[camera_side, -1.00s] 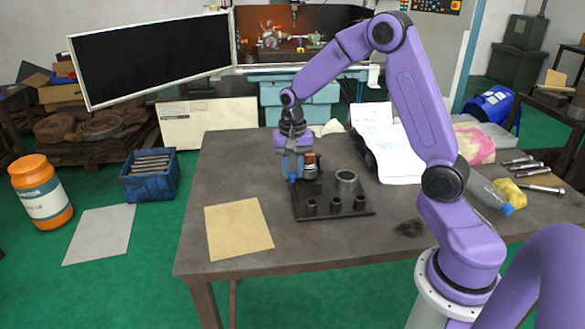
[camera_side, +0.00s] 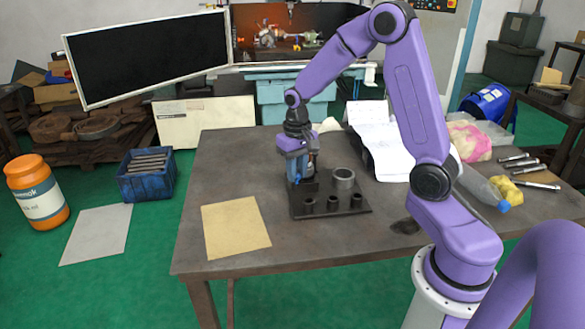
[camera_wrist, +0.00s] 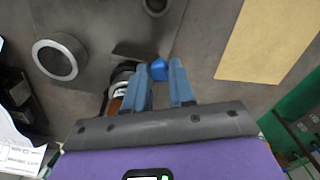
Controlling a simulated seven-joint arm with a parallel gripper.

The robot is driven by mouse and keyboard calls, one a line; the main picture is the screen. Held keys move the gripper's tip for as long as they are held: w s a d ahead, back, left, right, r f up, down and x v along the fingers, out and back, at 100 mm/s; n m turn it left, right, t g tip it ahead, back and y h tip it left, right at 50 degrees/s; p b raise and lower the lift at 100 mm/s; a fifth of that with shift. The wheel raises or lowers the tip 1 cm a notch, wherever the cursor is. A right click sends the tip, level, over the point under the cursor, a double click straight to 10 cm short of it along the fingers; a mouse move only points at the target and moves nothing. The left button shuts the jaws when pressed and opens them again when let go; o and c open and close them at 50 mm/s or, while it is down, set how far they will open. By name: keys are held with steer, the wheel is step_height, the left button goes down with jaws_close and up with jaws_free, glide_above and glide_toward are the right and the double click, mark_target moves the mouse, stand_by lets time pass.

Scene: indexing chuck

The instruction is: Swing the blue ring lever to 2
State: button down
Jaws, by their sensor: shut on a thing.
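My gripper (camera_side: 296,178) is low over the far left part of the dark fixture plate (camera_side: 354,208). In the wrist view, my gripper (camera_wrist: 162,66) has its blue fingers shut on the blue lever (camera_wrist: 159,70), whose end shows between and just beyond the fingertips. The chuck (camera_wrist: 121,82), dark with an orange-brown and silver band, stands to the left of the fingers in the wrist view and is partly hidden by them. In the side view the arm and fingers cover most of the chuck. I cannot read any position numbers.
A tan sheet (camera_side: 236,228) lies to the left on the table. White papers (camera_side: 385,145) lie behind on the right.

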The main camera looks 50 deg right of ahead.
mark_target(309, 170)
steer(key=s+n, duration=0.1)
steer(key=n, duration=0.2)
steer(key=shift+s+d+n, duration=0.35)
steer(key=shift+n, duration=0.05)
steer(key=n, duration=0.1)
steer(key=s+n, duration=0.1)
steer(key=shift+d+n, duration=0.4)
steer(key=n, duration=0.1)
steer(key=s+d+n, duration=0.1)
steer(key=n, duration=0.1)
steer(key=shift+d, duration=0.15)
steer(key=shift+s+d+n, duration=0.15)
steer(key=shift+d+n, duration=0.15)
steer(key=shift+n, duration=0.4)
steer(key=shift+s+d+n, duration=0.1)
steer(key=shift+d+n, duration=0.2)
steer(key=shift+n, duration=0.4)
steer(key=c, duration=1.2)
jaws_free()
steer(key=shift+r, duration=0.15)
step_height(309, 170, up, 17)
steer(key=shift+r, duration=0.1)
